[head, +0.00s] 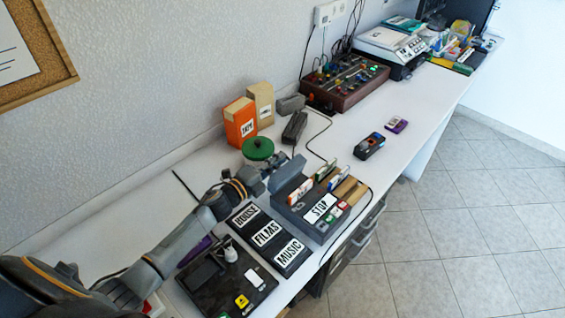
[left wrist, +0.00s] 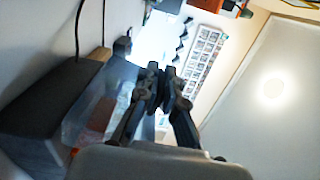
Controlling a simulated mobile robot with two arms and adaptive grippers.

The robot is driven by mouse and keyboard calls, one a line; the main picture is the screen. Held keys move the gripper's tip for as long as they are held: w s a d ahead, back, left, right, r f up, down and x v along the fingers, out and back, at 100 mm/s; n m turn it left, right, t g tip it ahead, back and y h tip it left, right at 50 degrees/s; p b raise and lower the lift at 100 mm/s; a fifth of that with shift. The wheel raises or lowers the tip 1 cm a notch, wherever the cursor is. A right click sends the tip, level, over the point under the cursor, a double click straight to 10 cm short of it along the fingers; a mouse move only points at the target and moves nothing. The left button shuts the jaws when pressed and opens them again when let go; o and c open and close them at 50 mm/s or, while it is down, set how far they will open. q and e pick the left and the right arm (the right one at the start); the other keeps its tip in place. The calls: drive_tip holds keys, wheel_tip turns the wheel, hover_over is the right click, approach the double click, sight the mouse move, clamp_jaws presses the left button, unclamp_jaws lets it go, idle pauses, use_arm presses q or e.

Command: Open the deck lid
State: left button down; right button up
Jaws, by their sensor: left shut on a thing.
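The deck is a dark grey machine (head: 309,222) with a STOP label and small coloured buttons, on the white table in the head view. A grey upright part, which looks like its lid (head: 289,178), stands at its back left side. My left gripper (head: 277,167) reaches in from the left and is at this part's upper edge. In the left wrist view its fingers (left wrist: 166,88) are close together; what is between them is hardly visible. A see-through panel (left wrist: 92,105) shows beside the left finger. My right gripper is out of view.
A HOUSE, FILMS and MUSIC panel (head: 266,233) and a dark device (head: 228,285) lie in front. A green disc (head: 258,148), an orange box (head: 240,122) and a tan box (head: 262,104) stand behind the gripper. The table's right middle is mostly clear.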

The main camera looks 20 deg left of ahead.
use_arm(q)
drive_tip(key=shift+w+a+f+n+b, duration=0.2)
drive_tip(key=shift+a+f+n, duration=0.3)
drive_tip(key=shift+n, duration=0.6)
drive_tip(key=shift+w+a+f+n+b, duration=0.1)
drive_tip(key=shift+w+a+f+n, duration=0.3)
drive_tip(key=shift+n, duration=0.7)
drive_tip(key=shift+s+a, duration=0.15)
drive_tip(key=shift+a, duration=0.05)
drive_tip(key=c, duration=1.5)
unclamp_jaws()
drive_tip(key=v, duration=1.2)
